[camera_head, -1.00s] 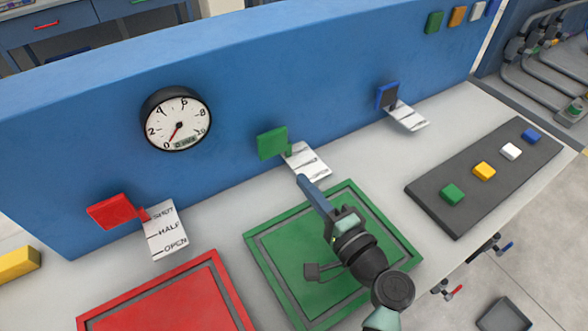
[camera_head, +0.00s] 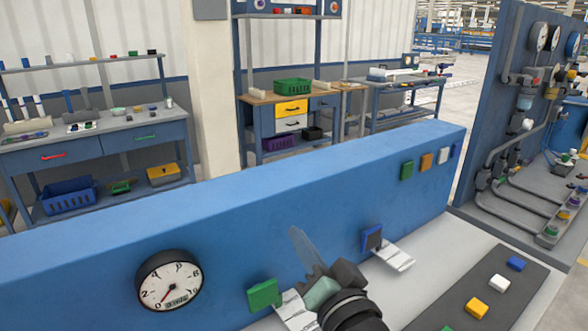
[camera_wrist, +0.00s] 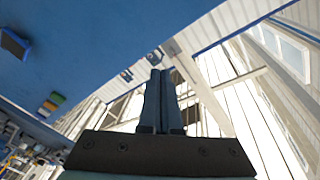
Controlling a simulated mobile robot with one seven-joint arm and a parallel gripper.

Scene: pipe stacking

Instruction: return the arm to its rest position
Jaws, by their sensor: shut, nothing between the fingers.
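My gripper (camera_head: 298,232) points upward in front of the blue wall panel in the head view. Its narrow fingers look pale and blurred against the panel. In the wrist view my gripper (camera_wrist: 159,72) shows two dark fingers side by side, shut and with nothing held. My wrist and the dark arm links below it run down to the bottom edge of the head view, between the green lever and the blue lever.
The blue panel (camera_head: 90,240) bears a round gauge (camera_head: 169,280), a green lever (camera_head: 263,294) and a blue lever (camera_head: 371,240). A dark strip (camera_head: 440,312) with coloured blocks lies at lower right. Behind are workbenches (camera_head: 95,140). Grey pipes (camera_head: 510,190) stand at right.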

